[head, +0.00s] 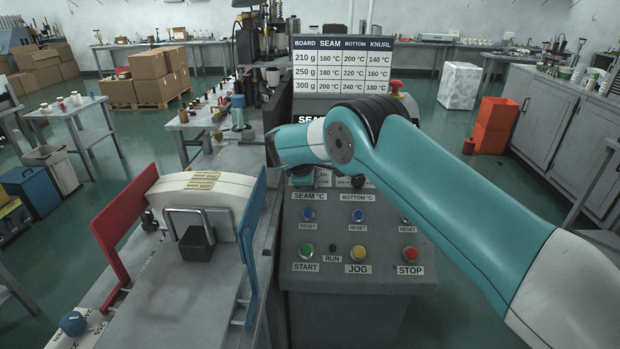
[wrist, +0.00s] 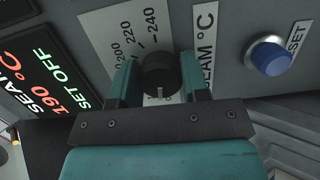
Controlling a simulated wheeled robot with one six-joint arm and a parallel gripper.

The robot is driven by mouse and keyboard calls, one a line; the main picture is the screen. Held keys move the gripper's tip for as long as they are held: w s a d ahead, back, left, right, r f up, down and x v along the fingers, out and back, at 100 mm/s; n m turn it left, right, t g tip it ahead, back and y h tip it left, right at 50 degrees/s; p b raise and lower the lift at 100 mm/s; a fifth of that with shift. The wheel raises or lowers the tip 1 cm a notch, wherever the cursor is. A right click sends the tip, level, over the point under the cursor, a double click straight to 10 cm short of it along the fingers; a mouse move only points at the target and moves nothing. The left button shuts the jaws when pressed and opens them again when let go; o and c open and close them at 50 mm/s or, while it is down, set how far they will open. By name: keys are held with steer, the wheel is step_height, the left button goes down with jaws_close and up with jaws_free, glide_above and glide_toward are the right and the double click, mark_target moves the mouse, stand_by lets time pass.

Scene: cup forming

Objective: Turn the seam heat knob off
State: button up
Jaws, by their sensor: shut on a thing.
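The seam heat knob (wrist: 160,76) is a black round dial in the wrist view, with a pale pointer mark on its lower side. My gripper (wrist: 158,80) is shut on it, one teal finger at each side. The scale beside it shows 200, 220 and 240 at the upper left. The seam display (wrist: 45,85) at the left reads 190 °C in red and SET OFF in green. In the head view my teal arm hides the knob and most of the upper panel. The SEAM °C label (head: 308,196) shows below my wrist.
A blue reset button (wrist: 269,56) sits close to the right of the knob. Below on the panel are a green start button (head: 307,250), a yellow jog button (head: 358,253) and a red stop button (head: 410,254). A temperature chart (head: 343,66) stands behind.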

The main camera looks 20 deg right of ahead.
steer(key=shift+a+n, duration=0.1)
steer(key=shift+n, duration=0.8)
steer(key=o, duration=0.9)
steer(key=shift+o, duration=0.2)
steer(key=b+v, duration=0.4)
steer(key=v, duration=1.3)
steer(key=shift+s+a, duration=0.15)
steer(key=shift+s, duration=0.15)
steer(key=shift+r, duration=0.1)
